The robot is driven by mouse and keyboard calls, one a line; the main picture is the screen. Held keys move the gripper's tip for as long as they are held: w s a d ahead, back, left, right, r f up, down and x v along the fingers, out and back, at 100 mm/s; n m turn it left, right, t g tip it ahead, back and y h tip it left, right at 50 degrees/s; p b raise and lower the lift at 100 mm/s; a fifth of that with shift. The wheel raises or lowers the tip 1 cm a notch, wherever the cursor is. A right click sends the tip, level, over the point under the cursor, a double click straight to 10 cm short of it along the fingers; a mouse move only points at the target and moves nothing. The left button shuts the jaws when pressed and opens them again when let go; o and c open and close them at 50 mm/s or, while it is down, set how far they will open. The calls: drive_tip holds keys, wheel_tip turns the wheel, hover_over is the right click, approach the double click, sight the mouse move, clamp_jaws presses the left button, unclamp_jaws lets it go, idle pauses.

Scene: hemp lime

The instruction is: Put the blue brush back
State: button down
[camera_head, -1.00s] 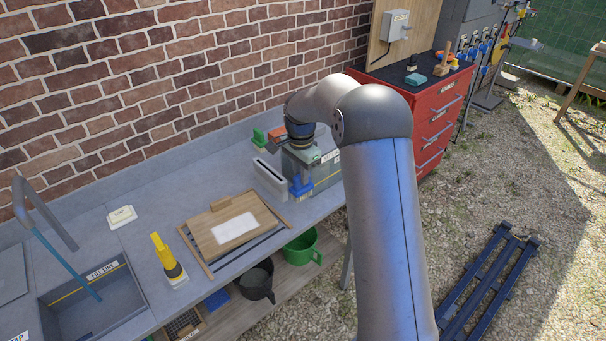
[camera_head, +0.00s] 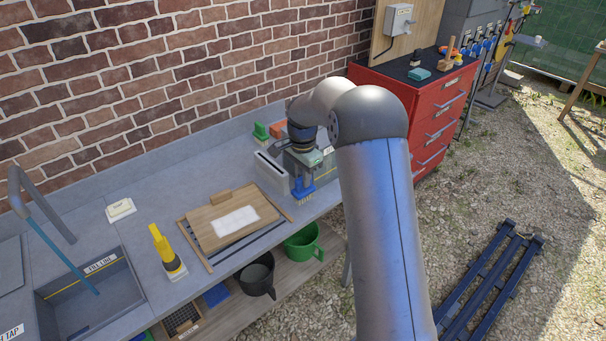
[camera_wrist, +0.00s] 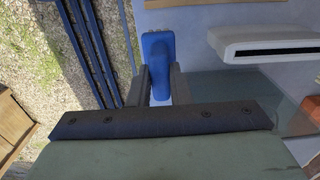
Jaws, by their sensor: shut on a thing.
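The blue brush (camera_head: 301,191) is in my gripper (camera_head: 300,178), with its pale bristles pointing down near the front edge of the bench. It also shows in the wrist view (camera_wrist: 157,48), between the two fingers of my gripper (camera_wrist: 159,80), which are shut on its handle. A white slotted holder (camera_head: 272,173) stands just left of the brush; it shows at the upper right in the wrist view (camera_wrist: 265,38). I cannot tell whether the bristles touch the bench. My arm hides part of the bench to the right.
A grey labelled tank (camera_head: 325,172) stands right behind my gripper. A green brush (camera_head: 260,132) and an orange block (camera_head: 277,129) lie near the wall. A wooden board (camera_head: 215,212) and a yellow-handled brush (camera_head: 165,250) are to the left.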

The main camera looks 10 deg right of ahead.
drive_tip(key=shift+f+b, duration=1.25)
drive_tip(key=shift+f, duration=1)
drive_tip(key=shift+f, duration=0.25)
drive_tip(key=c, duration=1.3)
unclamp_jaws()
drive_tip(key=shift+o, duration=0.2)
drive_tip(key=shift+r, duration=0.1)
wheel_tip(320, 180, up, 17)
drive_tip(key=b, duration=0.1)
drive_tip(key=s+f+n, duration=0.2)
drive_tip(key=s+n, duration=0.2)
drive_tip(key=s, duration=0.8)
drive_tip(key=s+f+n, duration=0.3)
drive_tip(key=s+n, duration=0.1)
drive_tip(key=s, duration=0.9)
drive_tip(key=s+f+n, duration=0.3)
drive_tip(key=s+n, duration=0.1)
drive_tip(key=s, duration=0.8)
drive_tip(key=shift+s+a+n, duration=0.35)
drive_tip(key=shift+a+n, duration=0.05)
drive_tip(key=shift+a, duration=0.05)
